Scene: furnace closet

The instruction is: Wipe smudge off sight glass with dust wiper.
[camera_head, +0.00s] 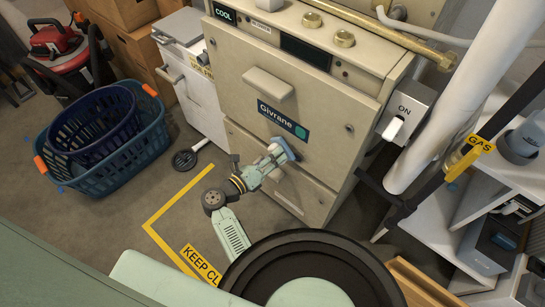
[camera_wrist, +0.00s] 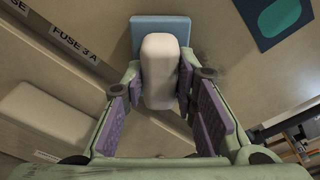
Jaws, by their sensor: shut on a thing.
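My gripper (camera_head: 268,166) is shut on the dust wiper, in front of the beige furnace's lower front. In the wrist view, the wiper's pale handle block (camera_wrist: 160,70) is between my gripper's fingertips (camera_wrist: 160,88). Its blue pad (camera_wrist: 161,24) lies beyond, at or very near the panel; contact is unclear. In the head view, the blue pad (camera_head: 284,149) is just below the Givrane label (camera_head: 283,120). A faint grey smudge (camera_wrist: 207,56) shows right of the wiper in the wrist view. I cannot clearly make out the sight glass; a dark window (camera_head: 305,51) sits higher on the furnace.
A pale handle (camera_head: 267,84) sticks out above the label. An ON switch box (camera_head: 403,113), a white pipe (camera_head: 440,110) and a shelf unit (camera_head: 485,185) stand right. Blue baskets (camera_head: 105,140) stand left. A black paddle-like thing (camera_head: 190,156) lies on the floor.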

